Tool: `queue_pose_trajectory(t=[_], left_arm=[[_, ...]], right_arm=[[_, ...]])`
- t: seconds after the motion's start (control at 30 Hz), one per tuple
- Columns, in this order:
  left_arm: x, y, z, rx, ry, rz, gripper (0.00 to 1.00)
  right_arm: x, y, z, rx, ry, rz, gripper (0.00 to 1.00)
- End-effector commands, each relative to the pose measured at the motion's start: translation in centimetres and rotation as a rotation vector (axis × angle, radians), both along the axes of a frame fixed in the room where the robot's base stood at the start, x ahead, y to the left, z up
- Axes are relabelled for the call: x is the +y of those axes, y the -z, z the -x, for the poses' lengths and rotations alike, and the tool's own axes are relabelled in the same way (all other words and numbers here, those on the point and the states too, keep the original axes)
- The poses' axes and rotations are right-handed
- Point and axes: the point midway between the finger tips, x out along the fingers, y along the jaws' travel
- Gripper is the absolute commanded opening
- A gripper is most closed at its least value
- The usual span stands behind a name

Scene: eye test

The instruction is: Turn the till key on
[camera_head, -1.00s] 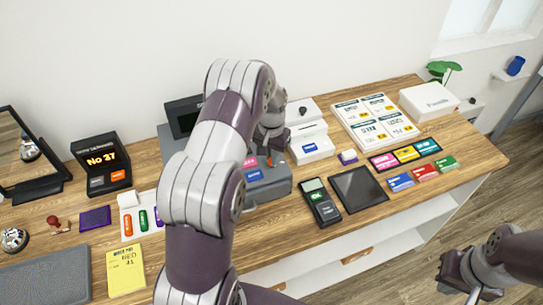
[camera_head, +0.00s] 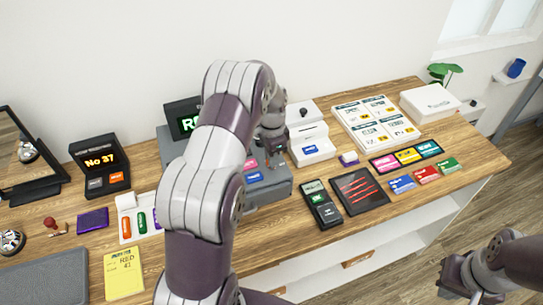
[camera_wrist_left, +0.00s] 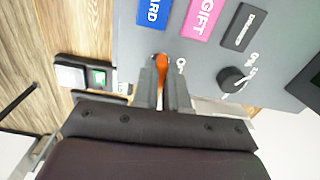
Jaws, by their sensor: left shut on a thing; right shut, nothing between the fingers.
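The grey till (camera_head: 280,191) stands in the middle of the counter, partly hidden behind my left arm. Its screen (camera_head: 184,124) is lit with green letters, mostly covered by the arm. My left gripper (camera_head: 272,150) is at the till's right side. In the left wrist view, my left gripper (camera_wrist_left: 163,85) is shut on the orange till key (camera_wrist_left: 162,62), which sits at the till's top face beside a white mark. A black knob (camera_wrist_left: 232,78) is to the right of the key. My right gripper (camera_head: 462,284) is shut and empty, low at the right, away from the counter.
The card terminal (camera_head: 322,205) and a dark tablet with red lines (camera_head: 359,189) lie right of the till. A small white printer-like box (camera_head: 312,150) stands close beside the gripper. Coloured cards (camera_head: 402,184) lie further right. A yellow note (camera_head: 124,272) lies at the front left.

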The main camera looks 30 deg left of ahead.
Motion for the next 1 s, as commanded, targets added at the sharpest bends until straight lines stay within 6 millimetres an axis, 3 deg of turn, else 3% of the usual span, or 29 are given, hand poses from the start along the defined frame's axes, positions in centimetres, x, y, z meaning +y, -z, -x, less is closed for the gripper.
queue_pose_trajectory(t=[0.57, 0.6, 0.67, 1.0], left_arm=[[-0.03, -0.02, -0.05, -0.002, 0.03, 0.0, 0.0], [-0.03, -0.02, -0.05, -0.002, 0.03, 0.0, 0.19], [-0.02, -0.02, -0.05, -0.001, 0.03, 0.0, 0.38], [0.0, -0.38, -0.07, -0.003, 0.029, 0.0, 0.38]], right_arm=[[0.0, 0.05, -0.01, 0.0, 0.0, 0.0, 0.0], [0.0, 0.05, 0.0, 0.0, 0.0, 0.0, 0.0], [0.0, 0.05, 0.0, 0.0, 0.0, 0.0, 0.0], [0.0, 0.29, 0.0, 0.0, 0.0, 0.0, 0.0]])
